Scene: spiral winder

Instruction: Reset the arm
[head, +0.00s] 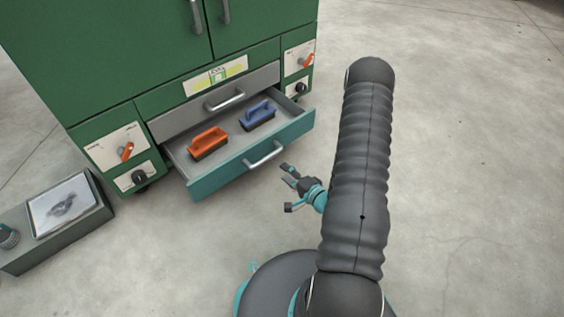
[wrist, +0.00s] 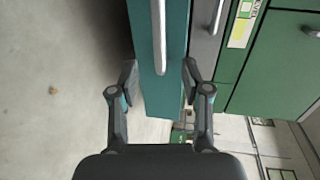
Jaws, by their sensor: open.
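My gripper (head: 287,175) is open and empty in the head view, a little in front of and to the right of the open drawer's handle (head: 264,155). Its two fingers (wrist: 159,80) stand apart in the wrist view, with the teal drawer front (wrist: 172,105) and its handle (wrist: 160,38) beyond them. My dark, ribbed arm rises on the right of the head view and hides part of the wrist. The open teal drawer (head: 222,181) holds an orange-handled brush-like block (head: 208,141) and a blue-handled one (head: 258,114).
The green cabinet (head: 110,50) stands behind the drawer, with a closed grey drawer (head: 190,118) above it and orange switches (head: 126,151) at the sides. A grey box (head: 70,228) with a picture on top sits at the lower left. The floor to the right is clear.

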